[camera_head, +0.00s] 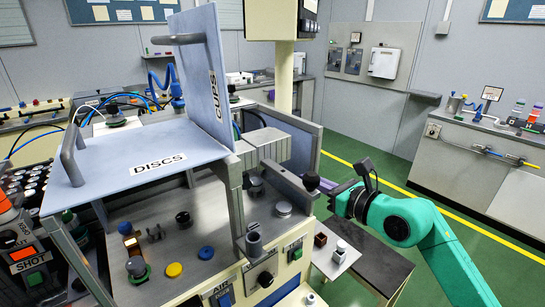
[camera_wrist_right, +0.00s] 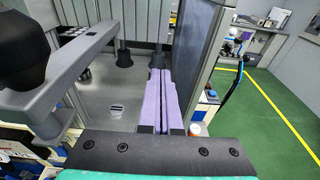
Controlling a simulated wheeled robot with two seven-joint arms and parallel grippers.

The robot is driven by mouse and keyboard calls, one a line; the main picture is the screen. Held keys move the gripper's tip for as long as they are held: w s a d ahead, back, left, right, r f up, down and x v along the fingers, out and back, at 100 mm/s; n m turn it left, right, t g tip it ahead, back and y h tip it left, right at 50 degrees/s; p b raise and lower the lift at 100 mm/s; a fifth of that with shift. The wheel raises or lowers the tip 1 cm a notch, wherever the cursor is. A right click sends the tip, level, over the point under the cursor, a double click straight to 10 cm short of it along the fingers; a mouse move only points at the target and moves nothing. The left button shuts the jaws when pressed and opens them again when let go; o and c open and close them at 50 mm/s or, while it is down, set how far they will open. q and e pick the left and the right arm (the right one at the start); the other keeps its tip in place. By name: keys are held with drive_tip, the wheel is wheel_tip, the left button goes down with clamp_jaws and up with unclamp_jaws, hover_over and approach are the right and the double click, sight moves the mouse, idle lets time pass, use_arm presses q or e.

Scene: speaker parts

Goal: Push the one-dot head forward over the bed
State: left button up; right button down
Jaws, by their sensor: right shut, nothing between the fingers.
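A grey head block (camera_head: 262,145) stands at the back of the machine's metal bed (camera_head: 205,240). A grey lever arm (camera_head: 285,178) runs from it to a black ball knob (camera_head: 311,181). No single dot can be made out on it. In the right wrist view the black knob (camera_wrist_right: 25,55) is large and close at the left, on a grey bar (camera_wrist_right: 60,105). My right gripper (camera_head: 328,187) is just right of the knob. Its purple fingers (camera_wrist_right: 160,75) are together and empty, pointing over the bed area beside a blue-grey panel (camera_wrist_right: 200,50). My left gripper is not in view.
A short metal cylinder (camera_head: 283,208) sits on the bed near the lever. Green floor (camera_head: 400,185) lies open to the right.

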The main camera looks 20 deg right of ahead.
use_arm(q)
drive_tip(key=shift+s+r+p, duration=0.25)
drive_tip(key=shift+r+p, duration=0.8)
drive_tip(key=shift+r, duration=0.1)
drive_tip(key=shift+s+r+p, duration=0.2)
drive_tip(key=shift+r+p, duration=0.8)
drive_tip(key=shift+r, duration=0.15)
use_arm(e)
drive_tip(key=x, duration=1.2)
drive_tip(key=shift+w, duration=0.2)
